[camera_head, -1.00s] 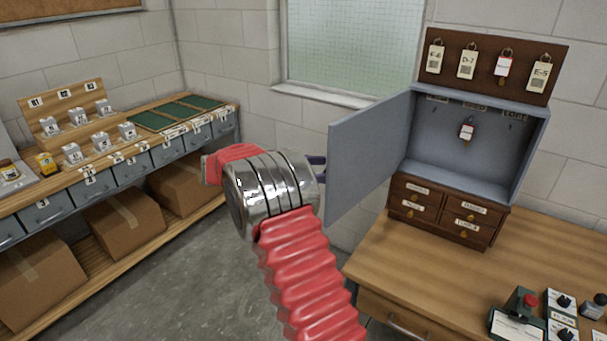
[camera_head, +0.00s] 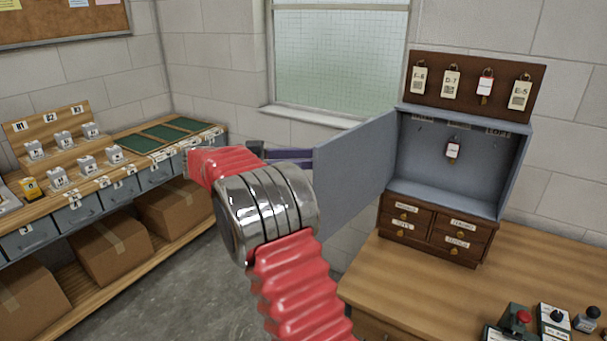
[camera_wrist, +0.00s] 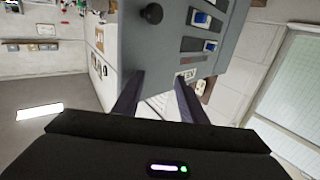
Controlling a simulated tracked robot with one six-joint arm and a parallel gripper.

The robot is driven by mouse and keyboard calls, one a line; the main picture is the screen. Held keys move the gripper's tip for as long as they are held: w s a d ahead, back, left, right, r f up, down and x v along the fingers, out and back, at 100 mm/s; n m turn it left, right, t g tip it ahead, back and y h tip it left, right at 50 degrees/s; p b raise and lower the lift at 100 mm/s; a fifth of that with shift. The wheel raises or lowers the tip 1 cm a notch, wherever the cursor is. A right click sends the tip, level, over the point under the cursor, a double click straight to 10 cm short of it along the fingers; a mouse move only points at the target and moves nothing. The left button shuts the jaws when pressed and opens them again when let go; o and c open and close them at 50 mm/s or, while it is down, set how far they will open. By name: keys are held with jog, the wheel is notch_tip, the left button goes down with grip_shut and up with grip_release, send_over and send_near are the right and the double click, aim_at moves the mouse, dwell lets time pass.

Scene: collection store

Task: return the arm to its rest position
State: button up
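My red, ribbed arm with its silver joint reaches up through the middle of the head view. My gripper (camera_head: 308,157) shows there as dark purple fingers beside the left edge of the open grey-blue cabinet door (camera_head: 352,165). The door hides whether the fingertips lie behind it. In the wrist view, the two fingers of my gripper (camera_wrist: 157,82) stand apart with nothing held between them. A grey panel (camera_wrist: 165,50) with a black knob (camera_wrist: 151,13) and small blue-and-white labels lies just beyond them. I cannot tell whether a finger touches it.
The key cabinet (camera_head: 470,165) stands on small drawers on the wooden bench (camera_head: 440,285) at right. A tag board (camera_head: 500,75) is above it. A shelf bench (camera_head: 135,160) with boxes lines the left wall. Clear floor (camera_head: 205,290) lies between.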

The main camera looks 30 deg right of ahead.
jog(key=shift+r, duration=0.4)
dwell(0.3)
